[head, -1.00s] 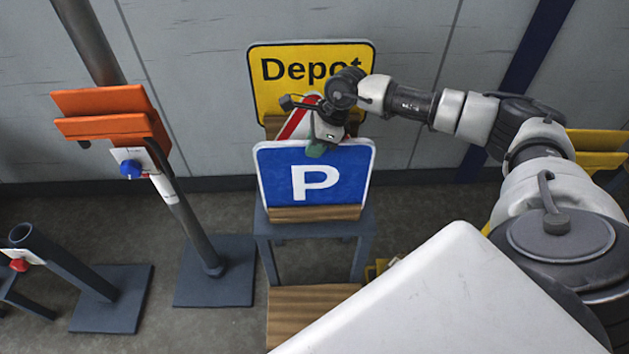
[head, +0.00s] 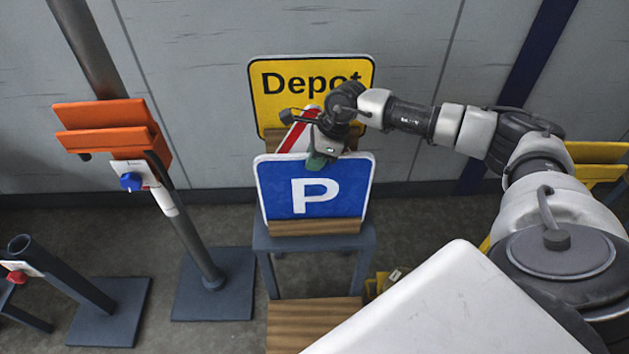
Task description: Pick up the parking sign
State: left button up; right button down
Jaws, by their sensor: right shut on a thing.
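The parking sign (head: 314,192) is a blue board with a white P and a white edge. It stands upright in a wooden block on a grey stand in the middle of the head view. My right gripper (head: 316,160) points down at the sign's top edge, a little right of its middle, and is shut on it. The gripper's far finger is hidden behind the board. My left gripper is not in view.
Behind stand a yellow Depot sign (head: 310,84) and a partly hidden red and white sign (head: 297,134). An orange holder (head: 112,131) on a post is at the left. A wooden board (head: 312,320) lies in front of the stand (head: 314,243). A grey wall closes the back.

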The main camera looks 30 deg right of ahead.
notch_tip(320, 180, up, 11)
jog(key=shift+f, duration=0.15)
dwell(0.5)
